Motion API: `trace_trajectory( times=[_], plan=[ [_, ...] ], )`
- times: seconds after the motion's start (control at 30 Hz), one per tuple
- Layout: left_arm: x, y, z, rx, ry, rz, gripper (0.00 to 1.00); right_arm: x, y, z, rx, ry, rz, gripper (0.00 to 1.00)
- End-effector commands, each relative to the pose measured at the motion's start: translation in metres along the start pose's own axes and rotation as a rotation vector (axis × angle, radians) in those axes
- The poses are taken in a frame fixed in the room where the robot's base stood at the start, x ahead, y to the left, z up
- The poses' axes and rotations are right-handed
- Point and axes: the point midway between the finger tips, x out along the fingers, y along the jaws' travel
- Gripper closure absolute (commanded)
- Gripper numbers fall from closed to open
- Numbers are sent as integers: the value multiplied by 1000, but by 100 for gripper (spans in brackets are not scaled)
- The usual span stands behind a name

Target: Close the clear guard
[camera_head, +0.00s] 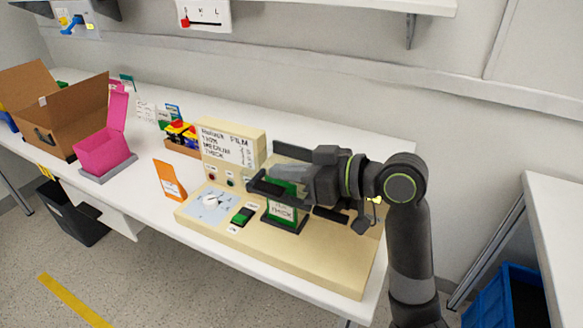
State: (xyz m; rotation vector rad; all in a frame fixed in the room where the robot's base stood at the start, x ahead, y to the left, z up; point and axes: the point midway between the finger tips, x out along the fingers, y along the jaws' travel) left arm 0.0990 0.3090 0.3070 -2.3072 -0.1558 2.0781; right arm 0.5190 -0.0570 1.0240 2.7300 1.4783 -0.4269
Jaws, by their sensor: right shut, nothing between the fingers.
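A beige control console (325,262) stands on the white table. A white rotary knob (210,200) sits on a pale blue plate at its left. I cannot clearly make out the clear guard or tell its position. A green and black rocker switch (242,216) is right of the knob. A green-labelled block (284,212) on a dark base stands partly hidden under my right gripper. My right gripper (262,186) reaches in from the right above the console, right of the knob, shut and empty. My left gripper is not in view.
The console's upright panel (232,147) carries a printed list. An orange card stand (170,180), a pink open box (105,150) and a cardboard box (75,110) stand to the left. A blue crate (510,300) is at lower right.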

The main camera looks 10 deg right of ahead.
Motion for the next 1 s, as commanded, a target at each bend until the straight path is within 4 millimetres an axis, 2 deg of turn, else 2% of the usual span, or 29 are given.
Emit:
trace_trajectory(
  times=[0.03, 0.3, 1.0],
  plan=[
    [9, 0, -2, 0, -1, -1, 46, 2, -2, 9, -27, 3, 5, 100],
    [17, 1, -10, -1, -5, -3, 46, 5, -6, 21, -123, 1, 31, 100],
    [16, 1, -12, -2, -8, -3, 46, 6, -7, 21, -147, -2, 36, 100]
  ],
)
